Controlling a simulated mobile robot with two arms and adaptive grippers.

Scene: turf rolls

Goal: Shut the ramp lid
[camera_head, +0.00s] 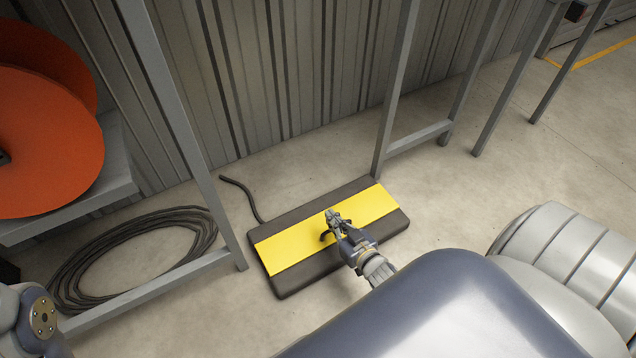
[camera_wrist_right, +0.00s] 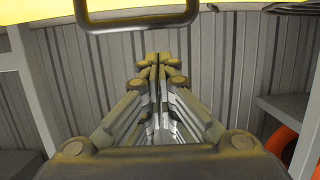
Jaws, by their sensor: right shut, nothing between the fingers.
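The black cable ramp (camera_head: 310,278) lies on the concrete floor, with its yellow lid (camera_head: 285,250) along its middle. The lid looks flat between the dark edges; I cannot tell whether it is fully seated. My right gripper (camera_head: 332,217) is over the middle of the lid, shut and empty, and hides part of it. In the right wrist view, the shut fingers (camera_wrist_right: 160,62) point towards the wall. A dark bar handle (camera_wrist_right: 138,24) and a strip of yellow lid (camera_wrist_right: 230,3) show at the top, apart from the fingertips. My left gripper is out of view.
A coiled black cable (camera_head: 135,240) lies at the left, and a cable end (camera_head: 243,195) runs to the ramp. Grey rack posts (camera_head: 395,95) stand behind the ramp. Orange reels (camera_head: 50,140) sit on a shelf at the left. Bare floor (camera_head: 480,200) is free at the right.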

